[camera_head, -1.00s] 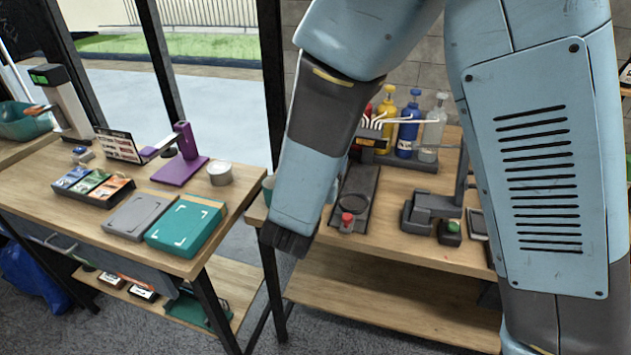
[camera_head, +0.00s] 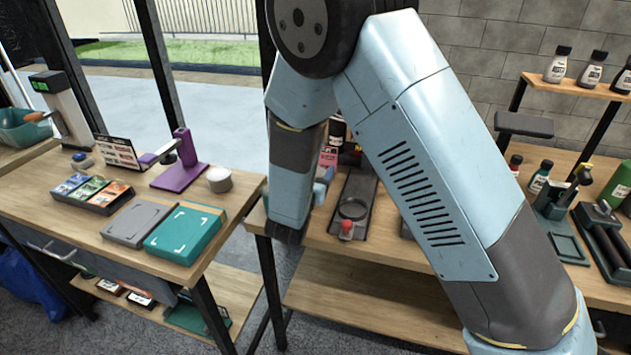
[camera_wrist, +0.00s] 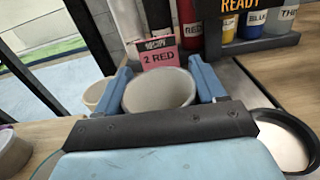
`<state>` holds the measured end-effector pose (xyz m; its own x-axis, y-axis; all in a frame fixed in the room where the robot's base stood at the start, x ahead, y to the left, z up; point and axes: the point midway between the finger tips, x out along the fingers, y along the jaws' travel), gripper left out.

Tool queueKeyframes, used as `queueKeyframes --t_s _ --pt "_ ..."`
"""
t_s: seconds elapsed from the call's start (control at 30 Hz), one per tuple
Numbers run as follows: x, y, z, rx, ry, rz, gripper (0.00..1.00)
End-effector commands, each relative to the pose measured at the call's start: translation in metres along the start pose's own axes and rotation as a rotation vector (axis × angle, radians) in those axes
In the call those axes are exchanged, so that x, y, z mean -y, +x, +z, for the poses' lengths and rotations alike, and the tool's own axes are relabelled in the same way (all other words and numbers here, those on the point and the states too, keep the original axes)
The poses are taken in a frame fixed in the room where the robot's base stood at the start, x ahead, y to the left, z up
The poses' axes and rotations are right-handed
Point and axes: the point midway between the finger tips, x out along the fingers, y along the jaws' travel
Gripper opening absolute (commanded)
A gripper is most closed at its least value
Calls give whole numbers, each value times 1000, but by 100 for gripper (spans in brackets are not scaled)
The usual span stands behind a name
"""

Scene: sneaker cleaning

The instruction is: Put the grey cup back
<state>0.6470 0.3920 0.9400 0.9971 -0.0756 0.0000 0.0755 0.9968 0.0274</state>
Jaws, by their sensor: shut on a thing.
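In the wrist view the grey cup (camera_wrist: 158,92) sits between the two blue fingers of my gripper (camera_wrist: 163,78). The gripper is shut on it, with its open rim showing. In the head view my gripper (camera_head: 322,186) is over the left end of the right bench, partly behind my forearm, and the cup cannot be made out there. Another pale cup (camera_wrist: 95,94) stands just left of the gripper in the wrist view. I cannot tell whether the held cup touches the bench.
A pink "2 RED" recipe card (camera_wrist: 159,53) and a bottle rack (camera_wrist: 255,46) stand behind the cup. A black stand with a round holder (camera_head: 353,208) and red knob (camera_head: 346,228) is right of the gripper. The left table (camera_head: 70,225) holds a white tub (camera_head: 219,180).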

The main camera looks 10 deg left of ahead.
Motion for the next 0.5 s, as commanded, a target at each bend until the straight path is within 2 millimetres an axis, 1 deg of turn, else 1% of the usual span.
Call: queueKeyframes --t_s 0.03,0.23,0.3,0.5 --pt "-1 3 -5 -1 -2 -1 35" --pt "0 2 -29 -1 -2 -1 35" --pt "0 2 -33 0 -2 -1 35" --pt "0 2 -33 0 -1 -1 35"
